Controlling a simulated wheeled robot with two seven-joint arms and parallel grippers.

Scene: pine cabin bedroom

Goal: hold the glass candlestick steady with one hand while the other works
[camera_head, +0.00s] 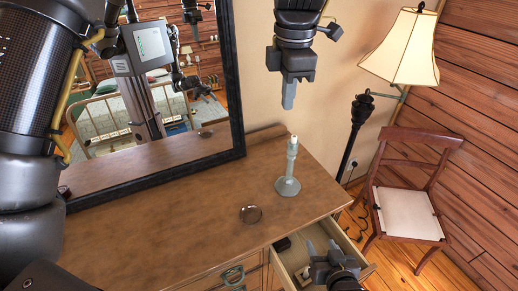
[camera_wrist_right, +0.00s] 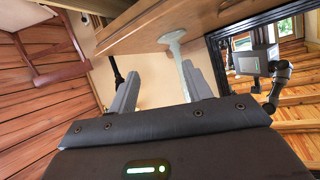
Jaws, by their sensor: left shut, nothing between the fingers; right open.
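The glass candlestick (camera_head: 290,168), pale grey-green with a hexagonal foot and a whitish tip, stands upright on the dresser top (camera_head: 190,225) near its back right part. My left gripper (camera_head: 288,104) hangs above it, pointing down, shut and empty, clear of the tip. My right gripper (camera_head: 322,252) is open and empty, low at the front right by the open drawer. In the right wrist view the candlestick (camera_wrist_right: 173,38) appears upside down beyond the open right gripper (camera_wrist_right: 160,90), apart from it; part of its stem is hidden behind a finger.
A small dark round object (camera_head: 251,214) lies on the dresser, left of the candlestick. The open drawer (camera_head: 352,248) holds a small black item (camera_head: 283,244). A dark-framed mirror (camera_head: 239,100) stands behind. A floor lamp (camera_head: 403,50) and chair (camera_head: 408,212) are at right.

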